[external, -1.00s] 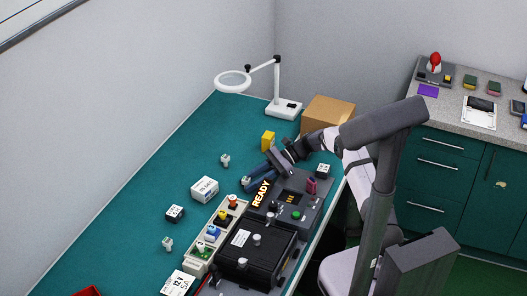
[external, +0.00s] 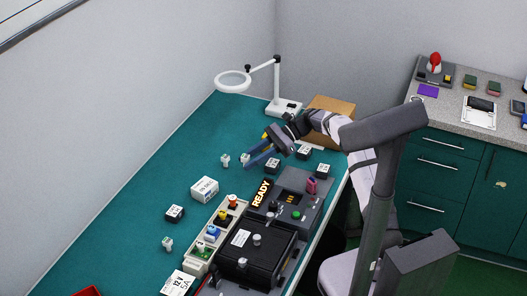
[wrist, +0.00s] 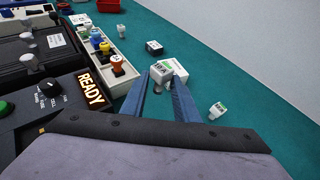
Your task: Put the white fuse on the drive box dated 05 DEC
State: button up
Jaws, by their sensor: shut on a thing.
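My gripper (external: 250,162) is shut on a white fuse (external: 245,159), held between the tips of its blue fingers. In the wrist view this fuse (wrist: 161,73) shows dark print and a green mark. It appears raised above the bench, with a white labelled box (wrist: 180,72) behind it. Another white fuse (external: 225,160) stands apart to the left of my gripper, and one more (external: 167,243) is farther toward the front. Small dark boxes with white labels stand at the back (external: 303,152), beside the panel (external: 322,170) and at the left (external: 175,213). Their dates are too small to read.
The READY panel (external: 282,203) with knobs lies below my gripper. Nearby are a black case (external: 255,252), a tray of coloured plugs (external: 232,205) and a white labelled box (external: 204,188). A magnifier lamp (external: 284,108) and cardboard box (external: 330,106) stand behind. The left bench is mostly clear.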

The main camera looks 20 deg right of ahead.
jog(key=s+a+r+n+g+p, duration=0.1)
jog(key=s+a+r+p, duration=0.1)
jog(key=s+a+r, duration=0.45)
jog(key=s+a+r+n+g+p, duration=0.1)
jog(key=s+a+r+g+p, duration=0.15)
jog(key=a, duration=0.65)
jog(key=m+t, duration=0.7)
jog(key=t, duration=0.3)
send_over(209, 185)
notch_tip(209, 185, down, 4)
jog(key=shift+h, duration=0.4)
jog(key=shift+s+f+p, duration=0.1)
jog(key=shift+f+p, duration=0.45)
jog(key=shift+f, duration=4.6)
jog(key=shift+f, duration=0.1)
jog(key=shift+f, duration=0.15)
jog(key=o, duration=1)
jog(key=shift+r, duration=0.2)
